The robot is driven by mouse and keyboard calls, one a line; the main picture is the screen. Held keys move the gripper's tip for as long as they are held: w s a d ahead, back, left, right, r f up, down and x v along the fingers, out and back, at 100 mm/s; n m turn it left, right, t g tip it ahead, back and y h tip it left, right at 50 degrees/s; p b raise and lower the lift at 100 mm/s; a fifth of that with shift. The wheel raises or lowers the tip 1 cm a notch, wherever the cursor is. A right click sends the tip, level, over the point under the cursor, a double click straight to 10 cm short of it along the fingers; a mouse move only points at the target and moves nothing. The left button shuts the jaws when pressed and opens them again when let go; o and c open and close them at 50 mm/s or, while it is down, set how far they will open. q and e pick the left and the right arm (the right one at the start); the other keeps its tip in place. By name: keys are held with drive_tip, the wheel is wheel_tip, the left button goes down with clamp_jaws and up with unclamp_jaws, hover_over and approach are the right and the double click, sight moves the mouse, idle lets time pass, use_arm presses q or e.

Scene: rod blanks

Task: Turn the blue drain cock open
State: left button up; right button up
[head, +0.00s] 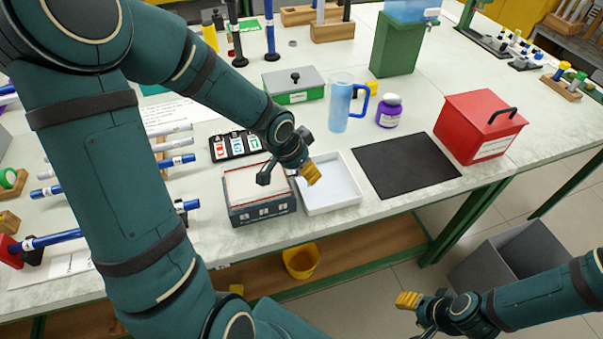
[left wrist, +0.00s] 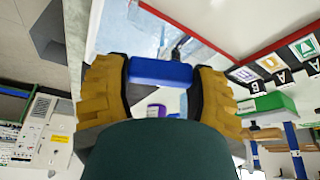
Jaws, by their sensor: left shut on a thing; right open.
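A blue bar (left wrist: 160,72), apparently the blue drain cock's handle, lies crosswise between the yellow fingers of my left gripper (left wrist: 160,88) in the left wrist view. The fingers are shut on its two ends. In the head view my left gripper (head: 289,177) points down where the dark box (head: 262,215) meets the white tray (head: 332,205); the blue bar is hidden there. How the bar is mounted cannot be seen. My right gripper (head: 413,316) is open and empty, low at the lower right, in front of the table.
A black card holder (head: 235,145) and a grey lidded box (head: 293,84) stand behind the left gripper. A blue jug (head: 339,105), a purple bottle (head: 389,110) and a red box (head: 480,125) stand to the right. The black mat (head: 405,165) is bare.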

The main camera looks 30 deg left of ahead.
idle(0.3)
use_arm(q)
drive_tip(key=o, duration=1.2)
